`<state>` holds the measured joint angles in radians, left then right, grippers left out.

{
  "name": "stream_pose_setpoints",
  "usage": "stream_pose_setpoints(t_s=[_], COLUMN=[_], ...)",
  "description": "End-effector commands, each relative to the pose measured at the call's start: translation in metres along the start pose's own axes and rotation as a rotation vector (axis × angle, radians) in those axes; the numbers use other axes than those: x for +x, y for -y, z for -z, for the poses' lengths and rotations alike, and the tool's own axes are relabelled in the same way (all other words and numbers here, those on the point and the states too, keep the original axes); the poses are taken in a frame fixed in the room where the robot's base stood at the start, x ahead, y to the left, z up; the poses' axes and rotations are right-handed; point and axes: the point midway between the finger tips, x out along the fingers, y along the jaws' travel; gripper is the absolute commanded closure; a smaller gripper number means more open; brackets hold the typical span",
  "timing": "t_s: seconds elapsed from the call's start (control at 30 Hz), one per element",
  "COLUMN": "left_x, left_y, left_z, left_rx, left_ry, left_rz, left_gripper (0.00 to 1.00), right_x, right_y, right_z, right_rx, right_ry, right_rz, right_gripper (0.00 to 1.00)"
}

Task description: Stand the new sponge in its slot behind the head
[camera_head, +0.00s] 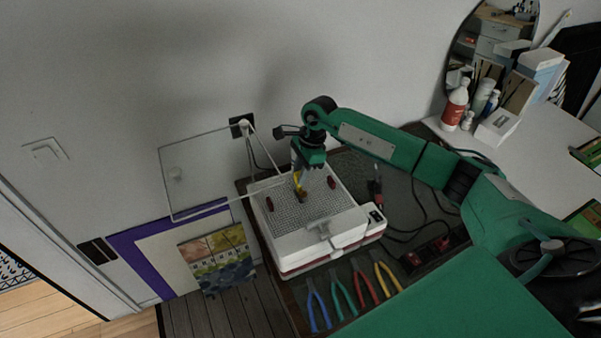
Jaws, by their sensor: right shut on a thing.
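A white box-shaped machine (300,245) with a grey perforated bed (305,208) stands on a dark bench. My right gripper (303,188), on the green arm from the right, points down over the back part of this bed. It is shut on a small yellow and brown piece (298,181), which looks like the sponge. The gripper hides part of it, and its exact outline is too small to tell. I cannot tell whether it touches the bed. The slot and the head cannot be made out clearly. My left gripper is not in view.
A clear panel (205,175) stands up at the machine's left. Two small red pieces (269,203) (331,182) sit on the bed. Several pliers (340,295) lie in front. Cables (425,205) run at the right. Bottles (455,105) and boxes (498,127) crowd the white table.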

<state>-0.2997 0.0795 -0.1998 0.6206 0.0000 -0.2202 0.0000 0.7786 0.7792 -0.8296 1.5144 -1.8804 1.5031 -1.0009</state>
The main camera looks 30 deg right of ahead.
Motion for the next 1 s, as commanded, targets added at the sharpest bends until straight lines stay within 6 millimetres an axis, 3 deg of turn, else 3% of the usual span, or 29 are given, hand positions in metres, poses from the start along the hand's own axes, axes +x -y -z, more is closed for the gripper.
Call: stream_pose_setpoints(t_s=[1.0], left_x=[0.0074], left_y=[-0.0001], left_z=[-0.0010], left_rx=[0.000], left_ry=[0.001], left_rz=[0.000], left_gripper=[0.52], right_x=[0.0075], right_y=[0.0001], right_z=[0.0020], right_rx=[0.000], right_ry=[0.000], right_rz=[0.000], right_gripper=[0.98])
